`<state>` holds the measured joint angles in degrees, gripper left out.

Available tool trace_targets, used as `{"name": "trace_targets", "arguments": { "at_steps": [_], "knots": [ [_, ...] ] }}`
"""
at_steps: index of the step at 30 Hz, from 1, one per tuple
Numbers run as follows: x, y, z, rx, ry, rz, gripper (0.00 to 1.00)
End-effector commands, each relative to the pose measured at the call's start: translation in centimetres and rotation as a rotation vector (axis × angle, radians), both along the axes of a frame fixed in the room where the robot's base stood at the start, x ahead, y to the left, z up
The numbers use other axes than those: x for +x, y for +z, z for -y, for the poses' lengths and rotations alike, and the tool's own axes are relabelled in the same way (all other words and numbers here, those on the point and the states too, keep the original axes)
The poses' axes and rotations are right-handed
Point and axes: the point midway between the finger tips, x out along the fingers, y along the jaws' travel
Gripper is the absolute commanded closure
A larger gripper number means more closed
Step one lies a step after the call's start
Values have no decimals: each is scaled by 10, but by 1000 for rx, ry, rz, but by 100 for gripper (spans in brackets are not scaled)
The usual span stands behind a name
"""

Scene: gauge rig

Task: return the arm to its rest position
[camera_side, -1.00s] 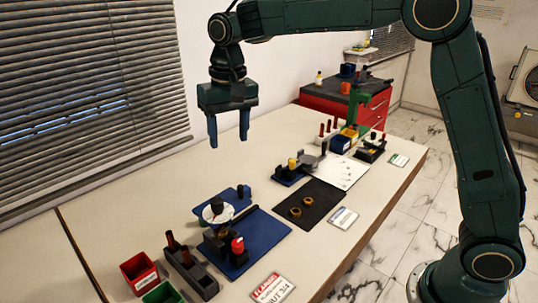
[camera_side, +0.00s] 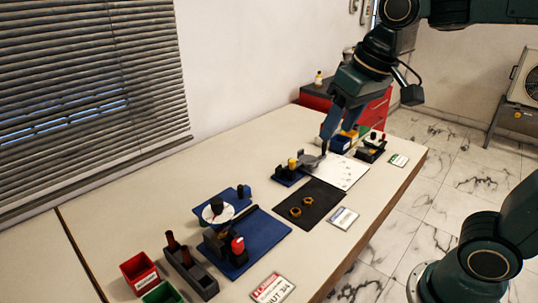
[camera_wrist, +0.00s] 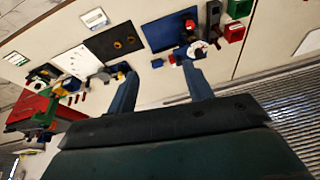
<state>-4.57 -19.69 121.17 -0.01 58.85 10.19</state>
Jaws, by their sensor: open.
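My gripper (camera_side: 338,134) hangs tilted over the far part of the long workbench (camera_side: 135,215), in front of the red cabinet. Its two blue-grey fingers are apart with nothing between them. In the side view they overlap the blue bin and the grey round stand, so I cannot tell the height above the bench. In the wrist view my gripper (camera_wrist: 158,62) is also open and empty, its fingers spread across a tilted view of the bench.
A blue mat (camera_side: 270,226) with a dial gauge stand lies nearer. A black mat (camera_side: 322,194) holds two brass rings. A white sheet (camera_side: 350,172), a blue bin (camera_side: 340,143) and a red cabinet (camera_side: 375,112) are farther back. A red bin (camera_side: 139,272) stands front left. The bench's left part is bare.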

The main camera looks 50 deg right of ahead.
Motion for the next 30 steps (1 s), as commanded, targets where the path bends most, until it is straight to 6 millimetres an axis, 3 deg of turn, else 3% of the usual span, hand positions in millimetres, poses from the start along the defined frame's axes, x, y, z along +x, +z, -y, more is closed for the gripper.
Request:
{"name": "trace_targets", "arguments": {
  "at_steps": [9,15,21,30],
  "knots": [
    [-65,-22,16,-34,48,91,49],
    [-93,-40,21,-56,72,133,49],
    [-104,-48,23,-66,82,151,49],
    [-104,-49,23,-66,84,151,49]
  ]
}}
